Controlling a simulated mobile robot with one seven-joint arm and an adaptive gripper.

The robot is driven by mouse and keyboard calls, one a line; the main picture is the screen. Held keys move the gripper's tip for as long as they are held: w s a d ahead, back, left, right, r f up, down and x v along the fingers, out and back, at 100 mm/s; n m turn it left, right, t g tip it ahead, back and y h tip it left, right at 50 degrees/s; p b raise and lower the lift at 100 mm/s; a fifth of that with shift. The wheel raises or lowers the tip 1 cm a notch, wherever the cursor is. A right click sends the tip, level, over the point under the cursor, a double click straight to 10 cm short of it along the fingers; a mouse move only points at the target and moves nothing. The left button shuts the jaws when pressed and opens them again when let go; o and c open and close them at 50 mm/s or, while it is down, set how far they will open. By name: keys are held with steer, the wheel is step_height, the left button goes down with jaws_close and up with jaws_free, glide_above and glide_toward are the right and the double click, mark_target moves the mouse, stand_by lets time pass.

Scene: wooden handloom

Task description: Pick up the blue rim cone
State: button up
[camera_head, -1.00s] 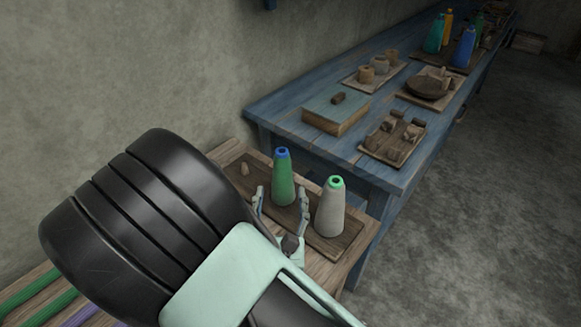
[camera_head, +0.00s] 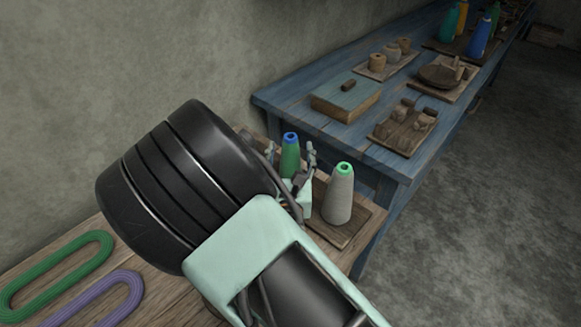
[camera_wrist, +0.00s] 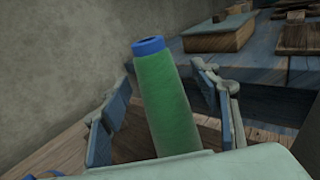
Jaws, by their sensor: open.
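The blue rim cone is a green thread cone with a blue top (camera_head: 290,155), standing on a small wooden board (camera_head: 345,238). In the wrist view the cone (camera_wrist: 165,105) stands between my gripper's two open fingers, with a gap visible on its right side. My gripper (camera_head: 290,165) is open around the cone in the head view, and my arm hides the cone's lower part. The gripper also shows in the wrist view (camera_wrist: 168,115). The cone's base is hidden behind the gripper's body in the wrist view.
A grey cone with a green rim (camera_head: 339,195) stands close to the right of my gripper. A blue table (camera_head: 275,95) behind holds a book-like box (camera_head: 345,100), trays and more cones. Green (camera_head: 60,265) and purple (camera_head: 105,300) skeins lie at lower left. A wall rises at left.

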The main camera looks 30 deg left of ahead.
steer(key=shift+c, duration=0.2)
steer(key=c, duration=1.5)
jaws_close()
steer(key=shift+r, duration=0.25)
